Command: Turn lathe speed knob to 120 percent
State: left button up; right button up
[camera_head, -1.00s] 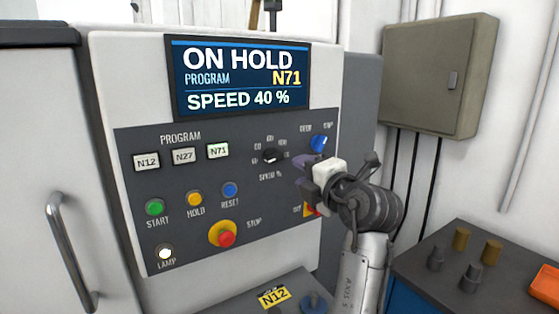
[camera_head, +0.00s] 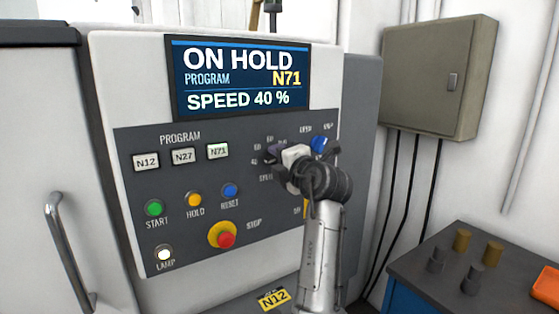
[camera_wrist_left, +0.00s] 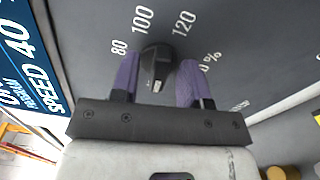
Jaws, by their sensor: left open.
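The dark speed knob (camera_wrist_left: 158,66) sits on the grey control panel (camera_head: 132,195), with the labels 80, 100 and 120 printed around it in the left wrist view. A small white mark shows on the knob's lower end in that view. My left gripper (camera_wrist_left: 159,82) is open, with one purple finger on each side of the knob. I cannot tell whether either finger touches it. In the head view the left gripper (camera_head: 275,153) covers most of the knob. The display (camera_head: 243,79) reads ON HOLD, program N71, SPEED 40 %. My right gripper is not in view.
A blue knob (camera_head: 319,144) is close to the right of my gripper. Program buttons (camera_head: 184,156), START (camera_head: 154,208), HOLD, RESET and a red STOP button (camera_head: 226,239) lie to the left and below. A grey wall box (camera_head: 435,75) and a side table (camera_head: 430,262) stand at right.

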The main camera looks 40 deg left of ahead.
pick_arm(q)
grip_shut()
dwell(0.4)
